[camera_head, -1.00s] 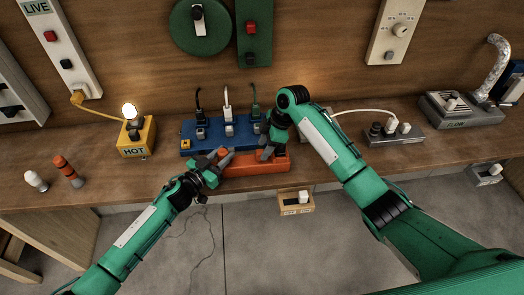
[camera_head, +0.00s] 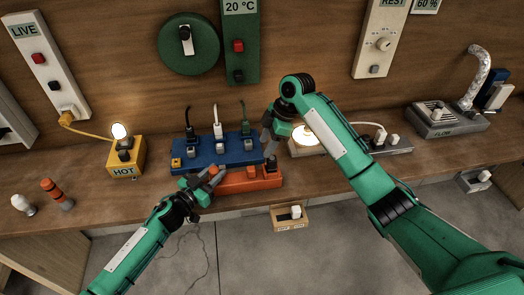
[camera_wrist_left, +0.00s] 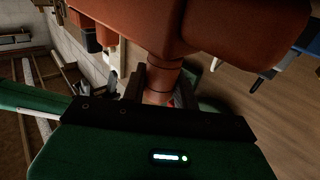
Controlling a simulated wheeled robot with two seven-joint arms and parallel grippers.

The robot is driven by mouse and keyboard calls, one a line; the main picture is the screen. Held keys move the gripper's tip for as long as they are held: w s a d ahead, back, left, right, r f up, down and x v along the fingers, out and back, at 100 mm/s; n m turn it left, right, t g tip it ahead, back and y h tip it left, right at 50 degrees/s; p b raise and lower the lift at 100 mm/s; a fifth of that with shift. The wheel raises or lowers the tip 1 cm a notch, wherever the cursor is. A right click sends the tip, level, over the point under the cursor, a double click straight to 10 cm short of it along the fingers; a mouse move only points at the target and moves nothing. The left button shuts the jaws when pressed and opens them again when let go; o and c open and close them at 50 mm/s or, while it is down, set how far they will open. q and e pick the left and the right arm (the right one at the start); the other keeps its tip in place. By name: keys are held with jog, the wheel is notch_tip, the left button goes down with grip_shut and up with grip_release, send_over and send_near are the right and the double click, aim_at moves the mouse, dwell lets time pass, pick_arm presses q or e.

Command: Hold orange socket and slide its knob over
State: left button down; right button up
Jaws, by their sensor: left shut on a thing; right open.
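The orange socket (camera_head: 235,184) is a long orange block at the front edge of the bench, in front of the blue power strip. A small dark knob (camera_head: 271,163) stands near its right end. My left gripper (camera_head: 213,178) is shut on the left end of the socket. In the left wrist view, its fingers (camera_wrist_left: 160,92) sit on both sides of a round orange neck (camera_wrist_left: 163,72) below the orange body. My right gripper (camera_head: 269,141) is open just above the knob; I cannot tell whether it touches it.
The blue power strip (camera_head: 205,155) with several plugs lies directly behind. A yellow HOT box (camera_head: 126,160) with a lit bulb stands left. A lit lamp (camera_head: 312,137) and a grey box (camera_head: 393,145) are right.

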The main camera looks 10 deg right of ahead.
pick_arm(q)
jog(key=shift+s+d+f, duration=0.1)
jog(key=shift+f, duration=0.1)
jog(key=c, duration=1)
grip_release()
jog(key=shift+r, duration=0.1)
jog(key=v, duration=1.2)
pick_arm(e)
jog(key=shift+f, duration=0.1)
